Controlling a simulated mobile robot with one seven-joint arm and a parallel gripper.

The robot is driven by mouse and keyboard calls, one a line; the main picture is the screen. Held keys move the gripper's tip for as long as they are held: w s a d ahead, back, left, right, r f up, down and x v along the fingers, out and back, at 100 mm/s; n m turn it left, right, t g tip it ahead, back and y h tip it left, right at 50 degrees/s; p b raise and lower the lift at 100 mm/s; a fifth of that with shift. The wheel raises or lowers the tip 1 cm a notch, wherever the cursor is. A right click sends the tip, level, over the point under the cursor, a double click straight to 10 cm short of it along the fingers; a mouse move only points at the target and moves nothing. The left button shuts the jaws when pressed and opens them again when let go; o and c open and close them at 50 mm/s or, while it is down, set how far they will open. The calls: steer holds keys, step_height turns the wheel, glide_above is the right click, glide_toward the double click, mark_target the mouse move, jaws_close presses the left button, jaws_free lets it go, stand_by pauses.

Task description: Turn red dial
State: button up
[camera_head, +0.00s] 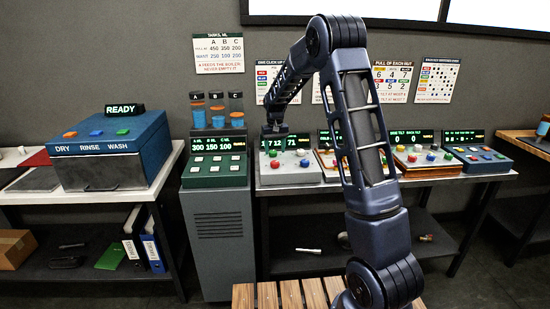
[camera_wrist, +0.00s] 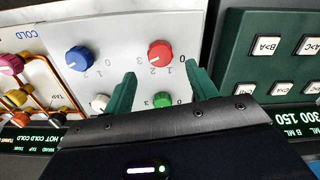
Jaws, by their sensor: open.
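The red dial (camera_wrist: 160,52) sits on a light grey panel (camera_wrist: 120,25) with numbers printed around it and a white pointer mark on its face. It also shows small in the head view (camera_head: 275,162). My gripper (camera_wrist: 160,70) is open and empty, its two green fingers spread to either side of the red dial's column in the wrist view. In that view the dial shows just beyond the fingertips, and I see no contact. In the head view, my gripper (camera_head: 274,131) hangs above the back of the panel.
A green dial (camera_wrist: 162,100) shows between the fingers. A blue dial (camera_wrist: 78,59) and a white dial (camera_wrist: 100,102) are beside the left finger. A dark green button panel (camera_wrist: 275,65) stands on the right. An orange-piped panel (camera_wrist: 35,75) is on the left.

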mark_target(276, 162)
step_height(276, 162, up, 4)
steer(key=shift+r, duration=0.25)
steer(key=s+d+r+t, duration=0.1)
steer(key=s+d+r, duration=0.35)
steer(key=s, duration=0.25)
steer(key=s+d+r+m, duration=0.1)
steer(key=s+d+r, duration=0.35)
steer(key=s, duration=0.25)
steer(key=s+d+r+t, duration=0.1)
steer(key=s+d+r, duration=0.2)
steer(key=s+r, duration=0.3)
steer(key=s+d+f+t, duration=0.1)
steer(key=s+d, duration=0.2)
steer(key=s, duration=0.9)
steer(key=s+d+f+m+t, duration=0.1)
steer(key=s+d+f, duration=0.1)
steer(key=s, duration=1)
steer(key=shift+d+f+t, duration=0.15)
steer(key=shift+d+t, duration=0.15)
steer(key=shift+d, duration=0.45)
